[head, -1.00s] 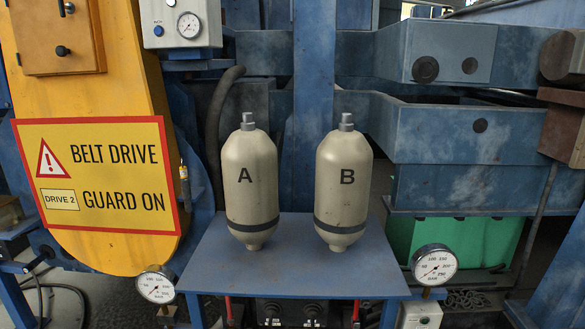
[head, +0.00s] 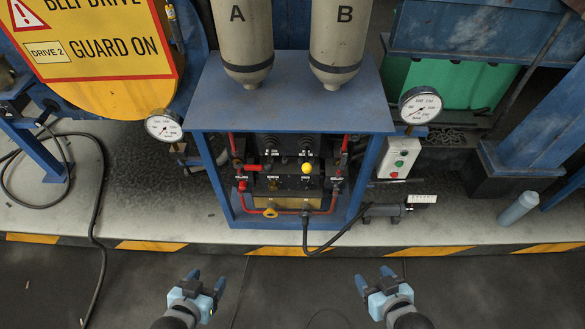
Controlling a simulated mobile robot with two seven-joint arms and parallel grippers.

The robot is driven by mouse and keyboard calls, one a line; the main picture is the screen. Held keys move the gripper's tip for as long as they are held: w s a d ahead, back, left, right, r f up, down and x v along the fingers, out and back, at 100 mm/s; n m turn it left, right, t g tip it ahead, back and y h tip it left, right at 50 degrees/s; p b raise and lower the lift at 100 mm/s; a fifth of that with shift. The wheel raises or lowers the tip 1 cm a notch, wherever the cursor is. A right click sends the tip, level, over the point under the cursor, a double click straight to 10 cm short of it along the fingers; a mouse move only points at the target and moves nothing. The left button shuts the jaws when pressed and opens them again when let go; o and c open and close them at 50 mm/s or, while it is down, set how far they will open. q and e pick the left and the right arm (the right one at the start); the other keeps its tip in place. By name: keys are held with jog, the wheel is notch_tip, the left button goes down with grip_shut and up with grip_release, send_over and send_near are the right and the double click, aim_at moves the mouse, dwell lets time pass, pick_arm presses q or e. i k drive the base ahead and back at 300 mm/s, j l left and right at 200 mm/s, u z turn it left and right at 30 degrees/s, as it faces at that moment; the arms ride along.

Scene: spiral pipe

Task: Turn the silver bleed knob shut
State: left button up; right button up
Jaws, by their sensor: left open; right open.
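A dark valve panel (head: 290,168) sits under the blue stand, with small labelled fittings and a yellow knob (head: 306,168) on it. A brass-coloured block (head: 287,202) lies below it, with a yellow ring-like fitting (head: 270,212) at its lower left. The silver bleed knob is too small to single out among these fittings. My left gripper (head: 207,278) is open and empty, low in front of the stand, left of the panel. My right gripper (head: 373,276) is open and empty, low in front and right of the panel.
The blue stand (head: 290,97) carries tanks A (head: 243,45) and B (head: 340,45). Red pipes (head: 240,200) run beside the panel. A black cable (head: 335,240) hangs in front. Gauges (head: 163,126) (head: 420,105) flank the stand. A striped edge (head: 280,251) borders the dark floor.

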aim_at(335, 186)
jog(key=i+j, duration=0.2)
jog(key=j, duration=0.15)
jog(key=i+j, duration=0.25)
jog(key=i+j+z, duration=0.1)
jog(key=j, duration=0.3)
jog(key=i, duration=0.1)
